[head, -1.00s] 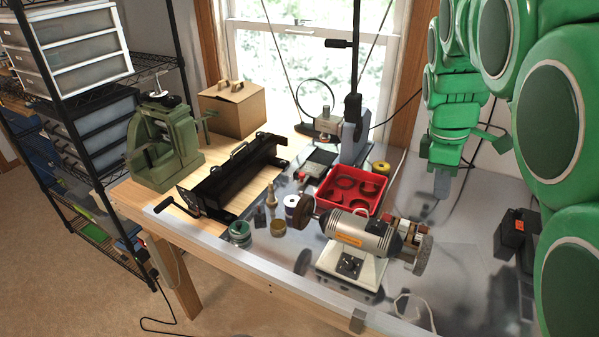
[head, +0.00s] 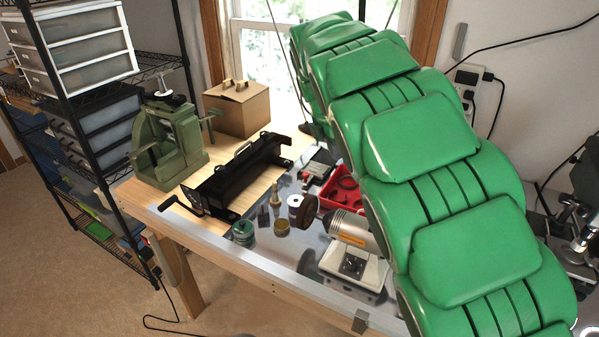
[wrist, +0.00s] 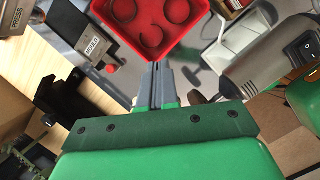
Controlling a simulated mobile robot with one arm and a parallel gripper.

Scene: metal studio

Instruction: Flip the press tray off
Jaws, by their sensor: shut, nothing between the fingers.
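In the wrist view a grey metal part labelled PRESS (wrist: 14,18) is cut off at the top left corner; I cannot tell whether it is the press tray, or its on or off state. Beside it is a dark part with a pale plate labelled MOULD (wrist: 95,45). My gripper (wrist: 156,70) is shut and empty, its grey fingertips by the lower edge of a red tray (wrist: 125,58), right of both labelled parts. Whether it touches the tray is unclear. In the head view my green arm hides the gripper and most of the red tray (head: 341,186).
A black crank machine (head: 235,180), green press (head: 168,140), cardboard box (head: 238,110) and small jars (head: 243,232) stand left. Bare wood (head: 145,195) shows at the front left.

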